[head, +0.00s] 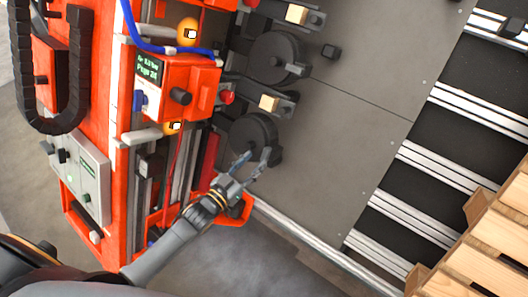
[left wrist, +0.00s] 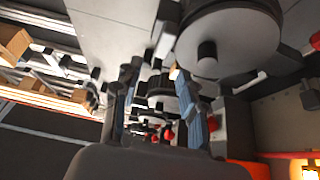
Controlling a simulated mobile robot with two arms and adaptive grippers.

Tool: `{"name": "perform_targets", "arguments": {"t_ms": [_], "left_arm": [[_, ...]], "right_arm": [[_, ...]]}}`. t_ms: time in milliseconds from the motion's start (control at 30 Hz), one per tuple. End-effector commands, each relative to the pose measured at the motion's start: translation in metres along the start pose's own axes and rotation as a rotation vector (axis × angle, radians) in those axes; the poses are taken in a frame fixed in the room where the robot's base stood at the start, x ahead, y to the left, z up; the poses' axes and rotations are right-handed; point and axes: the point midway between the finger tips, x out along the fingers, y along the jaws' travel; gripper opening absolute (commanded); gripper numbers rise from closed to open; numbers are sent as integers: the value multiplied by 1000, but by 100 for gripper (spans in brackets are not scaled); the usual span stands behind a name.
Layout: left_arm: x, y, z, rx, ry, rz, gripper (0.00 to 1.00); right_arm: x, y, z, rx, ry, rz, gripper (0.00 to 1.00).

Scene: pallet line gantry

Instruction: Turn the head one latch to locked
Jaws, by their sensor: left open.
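Two dark round heads lie along the grey plate: the nearer one (head: 252,132) and one farther up (head: 274,58). The upper one carries a small light lever (head: 296,70). I cannot tell which is head one, nor make out a latch's setting. My left gripper (head: 257,155) is open and empty at the lower edge of the nearer head, overlapping it in the head view. In the left wrist view my gripper's fingers (left wrist: 160,95) stand apart, with a large round head (left wrist: 230,40) and its dark knob (left wrist: 207,54) up to the right. My right gripper is not in view.
An orange frame with a control box (head: 175,85), red button (head: 228,97) and blue hose (head: 150,46) stands left of the heads. Wooden pallets (head: 485,245) and metal rails (head: 400,200) lie right. The grey plate (head: 360,95) is mostly clear.

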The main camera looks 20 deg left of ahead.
Motion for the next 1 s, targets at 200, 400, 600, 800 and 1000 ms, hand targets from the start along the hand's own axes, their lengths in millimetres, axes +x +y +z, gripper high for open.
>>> {"name": "perform_targets", "arguments": {"t_ms": [200, 400, 600, 800, 1000], "left_arm": [[38, 0, 0, 1, 2, 0, 42], [51, 0, 1, 1, -1, 0, 42], [53, 0, 1, 1, -1, 0, 42], [53, 0, 1, 1, -1, 0, 19], [52, 0, 1, 1, -1, 0, 0]], "right_arm": [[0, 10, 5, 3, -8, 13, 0], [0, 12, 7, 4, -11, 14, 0], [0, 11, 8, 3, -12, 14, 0], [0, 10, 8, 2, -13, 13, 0], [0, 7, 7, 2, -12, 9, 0]]}}
